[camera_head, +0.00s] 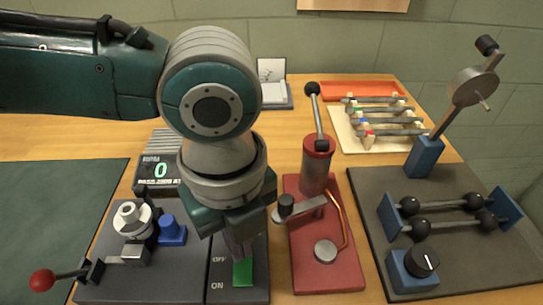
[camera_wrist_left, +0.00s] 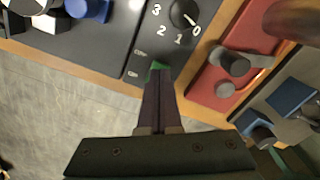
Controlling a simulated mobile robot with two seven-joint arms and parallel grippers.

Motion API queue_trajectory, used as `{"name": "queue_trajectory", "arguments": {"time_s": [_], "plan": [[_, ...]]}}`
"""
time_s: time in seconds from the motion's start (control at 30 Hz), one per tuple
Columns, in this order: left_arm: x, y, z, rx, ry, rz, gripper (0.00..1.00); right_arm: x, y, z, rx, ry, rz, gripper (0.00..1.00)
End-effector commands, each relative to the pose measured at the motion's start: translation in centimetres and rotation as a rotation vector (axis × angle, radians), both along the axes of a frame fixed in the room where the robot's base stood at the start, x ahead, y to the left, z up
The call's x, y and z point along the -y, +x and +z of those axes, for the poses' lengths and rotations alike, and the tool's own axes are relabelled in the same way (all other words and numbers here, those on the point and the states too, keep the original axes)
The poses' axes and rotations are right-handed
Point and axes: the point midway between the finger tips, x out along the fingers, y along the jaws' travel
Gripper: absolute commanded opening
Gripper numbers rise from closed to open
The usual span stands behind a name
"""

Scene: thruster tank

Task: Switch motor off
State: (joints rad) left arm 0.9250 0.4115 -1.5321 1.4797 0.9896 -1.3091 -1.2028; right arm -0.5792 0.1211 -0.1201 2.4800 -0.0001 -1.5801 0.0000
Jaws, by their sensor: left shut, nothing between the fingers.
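The motor switch is a green rocker (camera_head: 243,273) on the dark control panel (camera_head: 220,294), beside the printed words OFF and ON. My left gripper (camera_head: 238,250) is shut and empty, pointing down at the far part of the rocker and hiding some of it. In the left wrist view the closed fingertips (camera_wrist_left: 157,78) overlap the edge of the green rocker (camera_wrist_left: 157,66); I cannot tell whether they touch it. Which way the rocker is tipped is unclear. A black dial (camera_wrist_left: 184,13) marked 0 to 3 sits on the same panel. My right gripper is not in view.
A red pump stand (camera_head: 325,240) with an upright lever is close on the right. A vise-like device (camera_head: 130,225) with a red-knobbed handle (camera_head: 42,280) and a counter (camera_head: 158,172) reading 0 are left. A grey mat (camera_head: 450,250) with dark-knobbed rods lies further right.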

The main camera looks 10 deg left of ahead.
Motion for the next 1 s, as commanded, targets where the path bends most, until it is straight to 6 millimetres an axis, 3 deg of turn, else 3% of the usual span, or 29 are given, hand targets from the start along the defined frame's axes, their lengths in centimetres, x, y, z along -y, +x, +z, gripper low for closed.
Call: {"name": "queue_trajectory", "arguments": {"time_s": [1.0], "plan": [[0.0, 0.0, -1.6, 0.0, 0.0, 0.0, 0.0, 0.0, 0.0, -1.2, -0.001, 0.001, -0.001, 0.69]]}}
